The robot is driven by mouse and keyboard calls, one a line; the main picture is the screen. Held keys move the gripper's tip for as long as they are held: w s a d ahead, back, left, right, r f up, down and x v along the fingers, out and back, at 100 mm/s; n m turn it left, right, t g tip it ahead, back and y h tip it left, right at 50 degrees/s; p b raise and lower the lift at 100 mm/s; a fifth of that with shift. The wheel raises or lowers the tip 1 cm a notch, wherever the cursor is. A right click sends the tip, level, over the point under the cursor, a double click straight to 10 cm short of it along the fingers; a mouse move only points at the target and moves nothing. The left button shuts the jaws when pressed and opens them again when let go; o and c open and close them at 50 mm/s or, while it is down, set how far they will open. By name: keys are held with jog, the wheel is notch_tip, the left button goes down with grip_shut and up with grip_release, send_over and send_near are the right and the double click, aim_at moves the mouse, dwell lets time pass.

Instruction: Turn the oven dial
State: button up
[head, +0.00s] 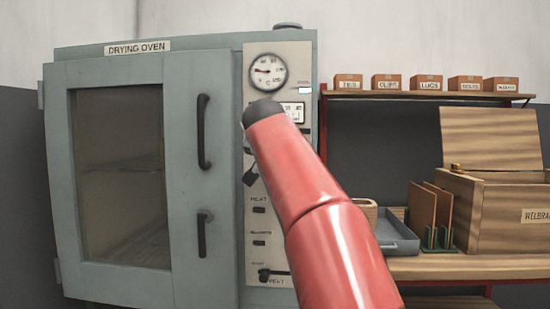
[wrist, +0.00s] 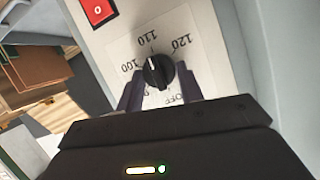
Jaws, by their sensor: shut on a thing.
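The oven dial (wrist: 158,69) is a round black knob with a white mark, set on a pale plate printed with 100, 110, 120 and OFF in the wrist view. The white mark points roughly toward 110; its exact setting is too small to tell. My gripper (wrist: 160,82) has one finger on each side of the dial and is shut on it. The grey drying oven (head: 180,110) stands at the left in the head view, its door closed. There my red arm covers part of the control panel (head: 292,55), and the dial is hidden.
A round gauge (head: 268,71) is above my arm on the panel. Two dark door handles (head: 203,132) stick out left of the panel. A red switch (wrist: 99,10) is near the dial. A shelf of labelled boxes (head: 426,82), a grey tray (head: 398,240) and a wooden chest (head: 490,215) are at right.

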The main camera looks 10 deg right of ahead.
jog(key=shift+f, duration=0.15)
jog(key=o, duration=1)
jog(key=shift+s, duration=0.1)
jog(key=b+v, duration=0.1)
jog(key=v, duration=0.6)
jog(key=shift+s+a, duration=0.1)
jog(key=shift+s, duration=0.15)
